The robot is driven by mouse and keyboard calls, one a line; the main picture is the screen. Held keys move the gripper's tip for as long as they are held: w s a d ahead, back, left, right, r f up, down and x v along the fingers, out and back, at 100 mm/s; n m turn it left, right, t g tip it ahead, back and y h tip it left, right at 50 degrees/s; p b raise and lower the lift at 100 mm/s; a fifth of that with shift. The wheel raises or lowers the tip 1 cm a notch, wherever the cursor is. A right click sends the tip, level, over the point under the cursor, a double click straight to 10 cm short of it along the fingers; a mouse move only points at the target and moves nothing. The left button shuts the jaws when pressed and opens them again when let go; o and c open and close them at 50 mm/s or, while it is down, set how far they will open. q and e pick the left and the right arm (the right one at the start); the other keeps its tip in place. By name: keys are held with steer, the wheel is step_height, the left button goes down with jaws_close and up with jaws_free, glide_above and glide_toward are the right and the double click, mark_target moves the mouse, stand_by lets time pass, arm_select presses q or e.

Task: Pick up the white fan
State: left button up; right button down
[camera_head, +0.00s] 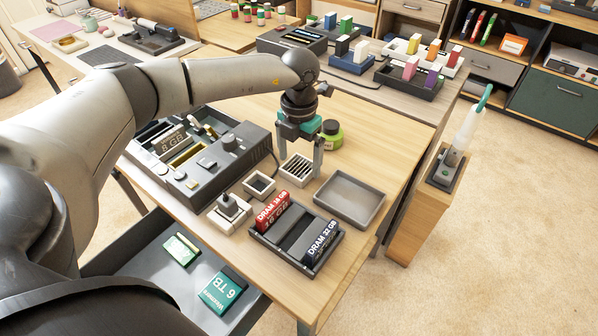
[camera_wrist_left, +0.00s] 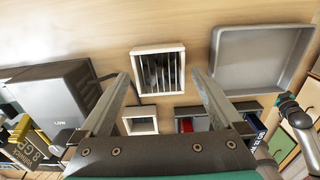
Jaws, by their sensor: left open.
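The white fan (camera_head: 296,170) is a small square white frame with dark slats. In the left wrist view the fan (camera_wrist_left: 158,71) shows between and just beyond the open fingertips (camera_wrist_left: 160,80), with a gap on both sides. I cannot tell how high the fingertips are above the table. My right gripper is in neither view.
A grey tray (camera_head: 349,199) lies right of the fan. A smaller white-framed part (camera_head: 259,185) and a dark holder with DRAM boxes (camera_head: 271,209) are nearer me.

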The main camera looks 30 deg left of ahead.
arm_select(q)
steer(key=shift+f, duration=0.85)
steer(key=c, duration=1.2)
